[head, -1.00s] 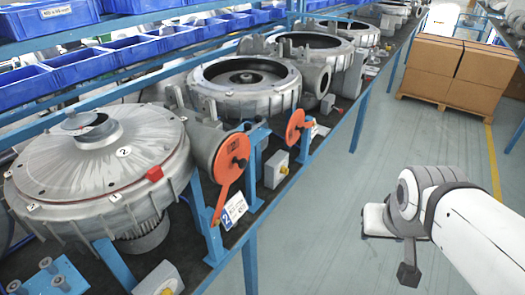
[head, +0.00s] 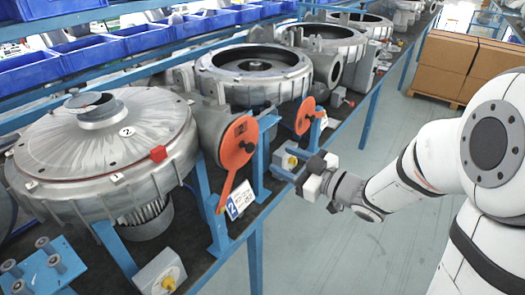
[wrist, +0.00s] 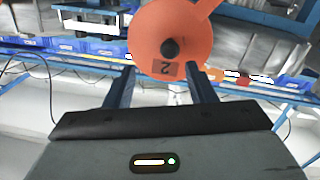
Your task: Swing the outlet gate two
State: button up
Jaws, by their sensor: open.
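Gate two is an orange disc (head: 238,143) with a dark central knob and a long arm hanging down from it, on the outlet of the nearest blower (head: 95,150). A blue-and-white tag marked 2 (head: 240,200) is beside the arm's lower end. In the wrist view the orange disc (wrist: 185,22) fills the top centre, with its dark knob (wrist: 169,48) and an upside-down 2 label; its arm runs off the upper right. My gripper (head: 314,170) is to the right of the disc, apart from it. In the wrist view my gripper (wrist: 160,80) is open and empty, its fingers spread below the disc.
A second orange gate (head: 305,115) stands just beyond, close to my gripper. Small boxes with yellow knobs (head: 289,161) sit along the bench edge. Blue bins (head: 90,55) line the shelf behind. Cardboard boxes (head: 440,65) stand across the aisle; the floor between is clear.

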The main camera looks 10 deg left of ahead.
aim_at(252, 150)
jog(key=shift+n+g+y, duration=0.3)
jog(key=shift+g+y, duration=0.1)
jog(key=x, duration=0.2)
jog(key=p+x, duration=0.1)
jog(key=x, duration=0.2)
jog(key=s+x, duration=0.1)
jog(key=x, duration=0.2)
jog(key=shift+a+p, duration=0.25)
jog(key=shift+p, duration=0.15)
grip_shut()
